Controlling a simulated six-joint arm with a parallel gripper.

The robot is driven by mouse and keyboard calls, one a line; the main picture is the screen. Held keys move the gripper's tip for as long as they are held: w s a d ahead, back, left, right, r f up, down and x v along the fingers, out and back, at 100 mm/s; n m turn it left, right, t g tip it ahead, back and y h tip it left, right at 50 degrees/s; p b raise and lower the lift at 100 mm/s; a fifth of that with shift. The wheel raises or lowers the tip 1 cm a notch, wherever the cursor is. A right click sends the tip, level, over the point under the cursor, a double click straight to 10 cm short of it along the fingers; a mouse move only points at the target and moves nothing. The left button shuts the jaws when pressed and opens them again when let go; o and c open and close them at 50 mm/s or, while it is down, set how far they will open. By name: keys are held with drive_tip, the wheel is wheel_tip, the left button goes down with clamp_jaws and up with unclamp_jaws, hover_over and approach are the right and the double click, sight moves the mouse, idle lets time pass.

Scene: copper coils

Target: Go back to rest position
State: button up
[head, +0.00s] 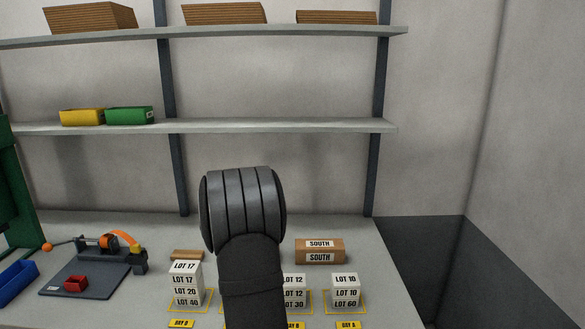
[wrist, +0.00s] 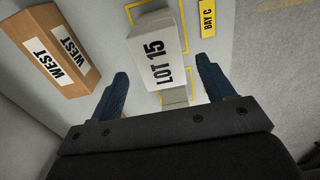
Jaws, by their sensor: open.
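My gripper (wrist: 162,66) shows in the wrist view with its two blue fingers spread wide. It is open and holds nothing. A white box marked LOT 15 (wrist: 157,45) lies in view between and beyond the fingertips, with a gap on both sides. A yellow-outlined area and a yellow BAY C label (wrist: 208,20) are beside that box. In the head view my dark arm rises in the middle of the bench, and the gripper itself is hidden there.
White stacks marked LOT 17 (head: 186,285), LOT 12 (head: 294,291) and LOT 10 (head: 345,290) stand on the bench. A SOUTH carton (head: 319,251) is behind, a WEST carton (wrist: 50,50) left of my fingers. A dark fixture plate (head: 95,278) is left; shelves (head: 270,126) run behind.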

wheel_tip(320, 180, up, 8)
wheel_tip(320, 180, down, 12)
drive_tip(key=shift+f, duration=0.25)
drive_tip(key=r, duration=0.5)
drive_tip(key=shift+d, duration=0.35)
drive_tip(key=s+d+r, duration=0.2)
drive_tip(key=d, duration=0.7)
drive_tip(key=s+d+r, duration=0.2)
drive_tip(key=d, duration=0.6)
drive_tip(key=s+d+r, duration=0.2)
drive_tip(key=d, duration=0.7)
drive_tip(key=w+a+f, duration=0.1)
drive_tip(key=a+f, duration=0.1)
drive_tip(key=a, duration=0.1)
drive_tip(key=w+a+f, duration=0.2)
drive_tip(key=a, duration=0.1)
drive_tip(key=w+a+f, duration=0.2)
drive_tip(key=a, duration=0.1)
drive_tip(key=shift+w+a, duration=0.2)
drive_tip(key=shift+a, duration=0.1)
drive_tip(key=f, duration=0.1)
drive_tip(key=a+f, duration=0.1)
drive_tip(key=shift+w+f, duration=0.3)
drive_tip(key=shift+w, duration=0.05)
drive_tip(key=shift+f, duration=0.45)
